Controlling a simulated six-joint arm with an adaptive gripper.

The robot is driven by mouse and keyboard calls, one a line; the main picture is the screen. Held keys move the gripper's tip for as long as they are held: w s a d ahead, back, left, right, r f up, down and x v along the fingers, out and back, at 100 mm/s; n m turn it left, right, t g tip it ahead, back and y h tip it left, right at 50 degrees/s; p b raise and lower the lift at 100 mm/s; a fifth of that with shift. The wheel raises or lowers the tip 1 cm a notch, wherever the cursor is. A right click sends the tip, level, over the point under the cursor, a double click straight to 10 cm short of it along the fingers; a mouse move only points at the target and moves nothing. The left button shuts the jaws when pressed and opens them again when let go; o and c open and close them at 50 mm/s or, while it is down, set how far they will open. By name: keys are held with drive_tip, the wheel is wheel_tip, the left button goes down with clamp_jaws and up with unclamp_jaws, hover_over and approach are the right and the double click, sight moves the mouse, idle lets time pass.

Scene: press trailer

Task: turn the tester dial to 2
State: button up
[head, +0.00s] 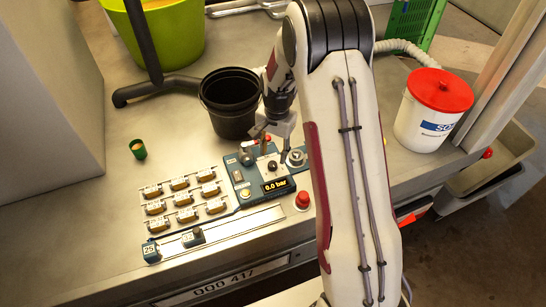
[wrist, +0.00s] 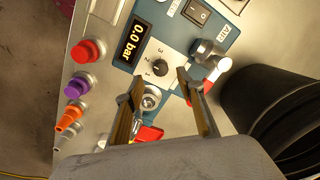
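The tester dial is a small black knob (wrist: 159,60) on a pale plate marked 1, 2 and 3; its pointer is too small to read surely. It also shows as a dark knob (head: 272,166) on the blue tester panel in the head view. The display (wrist: 129,42) beside it reads 0.0 bar. My gripper (wrist: 160,77) is open and empty, its two fingers spread just short of the dial in the wrist view, apparently above the panel. In the head view my gripper (head: 272,138) is over the panel's back part, partly hidden by my arm.
A silver fitting (wrist: 150,97) shows between the fingers, and an air valve (wrist: 208,60) stands near the right finger. A black bucket (head: 230,103) stands close behind the panel. A red button (head: 303,200) is at its right. Several small blocks (head: 182,198) lie left.

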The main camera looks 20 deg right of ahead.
sight(275, 167)
wheel_tip(275, 167, up, 6)
drive_tip(key=shift+s+d+r, duration=0.15)
drive_tip(key=shift+r, duration=0.1)
drive_tip(key=shift+n, duration=0.3)
idle(0.6)
drive_tip(key=s+a+r+n+t, duration=0.1)
drive_tip(key=s+a+r+n, duration=0.1)
drive_tip(key=s+r, duration=0.5)
drive_tip(key=s+a+r+n+t, duration=0.2)
drive_tip(key=s+r+n, duration=0.2)
drive_tip(key=s+r, duration=0.4)
drive_tip(key=s+a+r+n+t, duration=0.2)
drive_tip(key=s+r, duration=0.5)
drive_tip(key=s, duration=0.7)
drive_tip(key=shift+s+a+r+n, duration=0.3)
drive_tip(key=shift+a+r+n, duration=0.1)
drive_tip(key=shift+a+n, duration=0.2)
